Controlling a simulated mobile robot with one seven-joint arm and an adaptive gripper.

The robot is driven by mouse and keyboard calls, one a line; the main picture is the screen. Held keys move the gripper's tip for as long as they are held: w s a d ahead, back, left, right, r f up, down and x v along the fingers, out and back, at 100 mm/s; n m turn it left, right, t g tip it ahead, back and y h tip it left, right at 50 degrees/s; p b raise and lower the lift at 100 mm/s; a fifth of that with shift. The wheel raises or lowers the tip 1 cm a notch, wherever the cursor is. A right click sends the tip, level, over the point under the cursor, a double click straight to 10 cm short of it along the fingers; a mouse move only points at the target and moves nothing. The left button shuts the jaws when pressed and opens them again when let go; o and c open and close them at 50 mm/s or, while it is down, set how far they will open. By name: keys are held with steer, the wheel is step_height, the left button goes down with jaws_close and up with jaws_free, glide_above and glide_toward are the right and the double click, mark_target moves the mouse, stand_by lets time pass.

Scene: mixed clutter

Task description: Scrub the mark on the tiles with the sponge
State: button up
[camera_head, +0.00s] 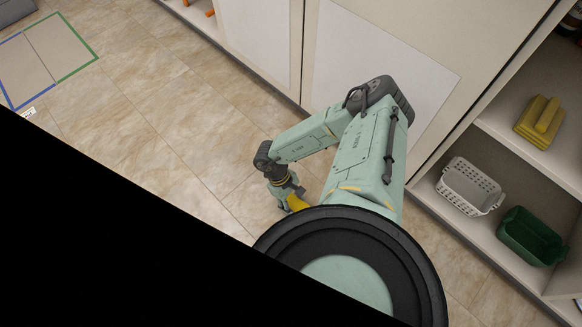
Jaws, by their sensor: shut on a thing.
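My gripper (285,192) points down low over the tiled floor (195,150), in the lower middle of the view. It is shut on a yellow thing, which I take to be the sponge (296,203). Only a small part of the sponge shows; the rest is hidden by my gripper and arm. I cannot tell whether the sponge touches the tiles. I see no clear mark on the visible tiles; my arm and a black area at the lower left hide part of the floor.
A cabinet with pale panels (255,40) runs along the back. The open shelves at right hold a folded yellow thing (538,122), a white perforated basket (470,186) and a green bin (530,237). A blue and green outlined area (62,76) lies at upper left. Floor left of my arm is clear.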

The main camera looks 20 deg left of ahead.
steer(key=shift+s+d, duration=0.15)
steer(key=shift+d, duration=0.1)
step_height(320, 180, up, 7)
steer(key=p, duration=0.6)
steer(key=shift+a, duration=0.1)
steer(key=shift+f, duration=0.1)
